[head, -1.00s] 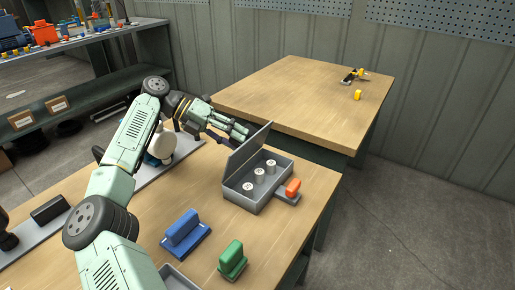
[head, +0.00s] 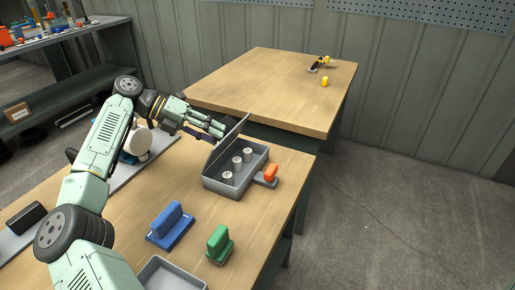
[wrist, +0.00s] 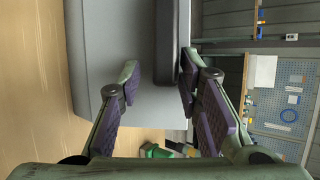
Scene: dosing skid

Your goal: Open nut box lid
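The nut box is a grey open tray (head: 237,191) on the near wooden table. Its thin grey lid (head: 226,141) stands raised, steeply tilted, along the box's left-back side. Several pale round nuts (head: 237,162) stand inside. My gripper (head: 222,130) is on the outer side of the lid, its fingertips close behind it. In the wrist view the lid's grey panel (wrist: 115,40) fills the middle, with a dark bar (wrist: 166,45) running along it. My gripper (wrist: 158,78) has its fingers apart, on either side of the bar's end. I cannot tell whether they touch it.
A blue handled block (head: 170,225), a green one (head: 218,244) and a grey tray (head: 168,275) are in front. A white rounded object (head: 136,141) stands left of my gripper. The far table (head: 265,85) is mostly clear.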

